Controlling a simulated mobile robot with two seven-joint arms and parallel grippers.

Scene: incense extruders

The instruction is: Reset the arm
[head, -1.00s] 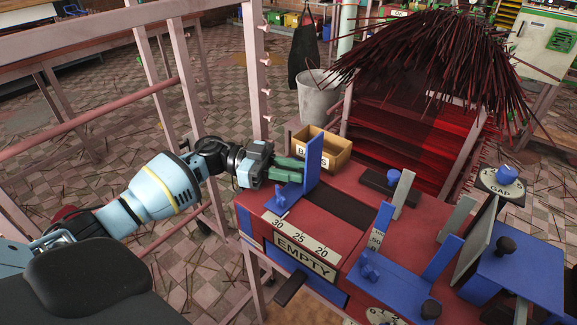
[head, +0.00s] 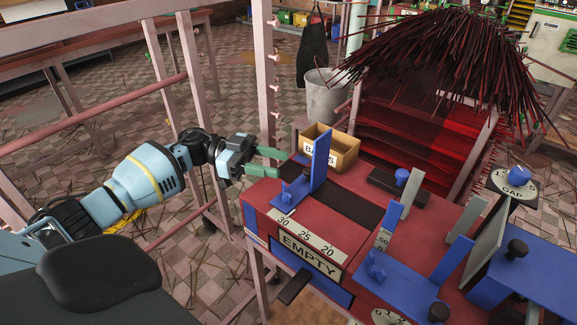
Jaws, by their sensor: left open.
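My left gripper (head: 266,162) is open and empty, with its green fingers pointing right. It is just left of the upright blue plate (head: 320,158) on the red machine (head: 262,196), apart from that plate. My left arm reaches in from the left edge. My right gripper is not in view.
The red machine carries a scale marked 30, 25, 20 and an EMPTY label (head: 311,256). A labelled cardboard box (head: 345,153) sits behind the blue plate. A pink frame post (head: 266,80) stands close behind my gripper. Dark incense sticks (head: 440,60) and a grey bin (head: 322,97) are farther back.

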